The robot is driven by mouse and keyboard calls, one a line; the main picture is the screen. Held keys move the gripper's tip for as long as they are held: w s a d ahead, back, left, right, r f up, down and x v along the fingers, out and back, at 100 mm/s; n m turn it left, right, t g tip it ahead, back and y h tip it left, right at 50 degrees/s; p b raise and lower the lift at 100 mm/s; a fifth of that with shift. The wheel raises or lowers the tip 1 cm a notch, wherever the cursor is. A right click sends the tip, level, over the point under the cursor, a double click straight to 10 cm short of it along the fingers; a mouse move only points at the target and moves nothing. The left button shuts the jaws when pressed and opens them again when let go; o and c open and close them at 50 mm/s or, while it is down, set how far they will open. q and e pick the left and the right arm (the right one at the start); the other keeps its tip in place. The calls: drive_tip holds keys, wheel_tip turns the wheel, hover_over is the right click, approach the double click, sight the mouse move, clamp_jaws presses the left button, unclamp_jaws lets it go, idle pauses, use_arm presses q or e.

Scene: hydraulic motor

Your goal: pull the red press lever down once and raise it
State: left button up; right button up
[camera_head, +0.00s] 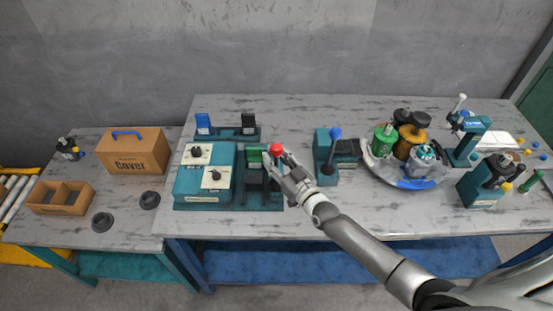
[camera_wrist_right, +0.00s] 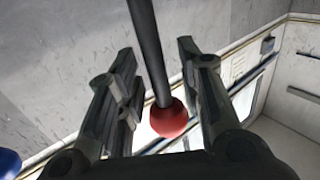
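The red press lever shows as a red ball knob (camera_head: 276,149) on the teal press unit (camera_head: 265,200) in the middle of the bench. In the right wrist view the red knob (camera_wrist_right: 169,120) sits at the end of a dark rod (camera_wrist_right: 147,45). My right gripper (camera_head: 276,164) is at the knob in the head view. In the right wrist view my right gripper (camera_wrist_right: 156,60) is open, one finger on each side of rod and knob, with gaps visible on both sides. The gripper partly hides the lever in the head view. My left gripper is not in view.
A tray (camera_head: 375,168) of parts is farther right. A brown Cover box (camera_head: 135,152) stands on the left table.

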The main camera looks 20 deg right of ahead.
drive_tip(key=shift+c, duration=0.4)
clamp_jaws()
drive_tip(key=s+a+f+n+t+y+b, duration=0.2)
drive_tip(key=s+n+t+y+b, duration=0.3)
drive_tip(key=b, duration=1.3)
drive_tip(key=shift+s+a+f+n, duration=0.25)
drive_tip(key=shift+s+f+n, duration=0.2)
drive_tip(key=shift+s+n, duration=0.75)
drive_tip(key=shift+s, duration=0.15)
drive_tip(key=shift+y, duration=0.3)
